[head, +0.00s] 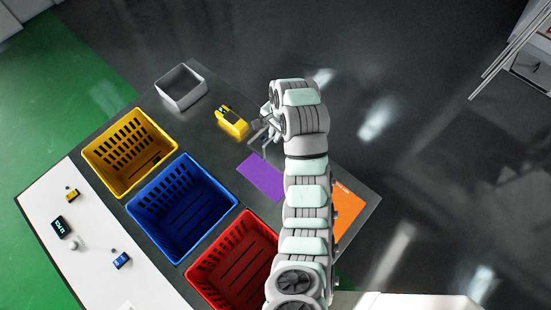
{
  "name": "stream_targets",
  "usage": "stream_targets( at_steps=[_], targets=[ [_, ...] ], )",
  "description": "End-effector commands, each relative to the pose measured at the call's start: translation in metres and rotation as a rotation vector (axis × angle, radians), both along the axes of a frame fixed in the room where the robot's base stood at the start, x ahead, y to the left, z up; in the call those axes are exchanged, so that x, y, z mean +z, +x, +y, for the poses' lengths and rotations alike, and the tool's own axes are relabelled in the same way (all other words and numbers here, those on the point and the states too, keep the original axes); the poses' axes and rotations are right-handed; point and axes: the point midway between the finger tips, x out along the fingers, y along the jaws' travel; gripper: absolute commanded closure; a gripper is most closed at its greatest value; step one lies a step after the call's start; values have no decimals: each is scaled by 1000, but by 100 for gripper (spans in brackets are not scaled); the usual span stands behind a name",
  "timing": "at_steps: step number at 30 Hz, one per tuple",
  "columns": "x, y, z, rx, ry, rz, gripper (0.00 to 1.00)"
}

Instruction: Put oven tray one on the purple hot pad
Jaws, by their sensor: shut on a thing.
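The purple hot pad (261,178) lies flat on the dark table, partly covered at its right side by my arm. My gripper (263,134) is just above the pad's far edge in the picture. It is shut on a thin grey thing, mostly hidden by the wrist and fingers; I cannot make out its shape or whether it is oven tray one. A yellow object (232,122) with dark parts on top is just left of my gripper; I cannot tell whether they touch.
A grey open bin (181,87) is at the table's far corner. Yellow (130,152), blue (182,207) and red (236,262) crates stand in a row at left. An orange pad (348,213) lies right of my arm. A white strip (85,250) holds several small items.

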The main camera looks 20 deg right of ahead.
Motion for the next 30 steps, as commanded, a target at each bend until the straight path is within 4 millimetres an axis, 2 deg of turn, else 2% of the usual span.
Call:
stream_targets(
  at_steps=[1, 6, 7, 12, 20, 26, 30],
  targets=[
    [-24, 0, 0, 0, 2, -2, 100],
    [-63, -1, -1, -1, 1, 0, 100],
    [-63, -1, 1, 2, 2, 5, 100],
    [-90, -1, 0, 2, 1, 7, 100],
    [-109, -1, 0, 1, -1, 3, 100],
    [-133, -1, 0, 1, 0, 4, 100],
    [-136, 1, -1, 0, -2, -2, 100]
  ],
)
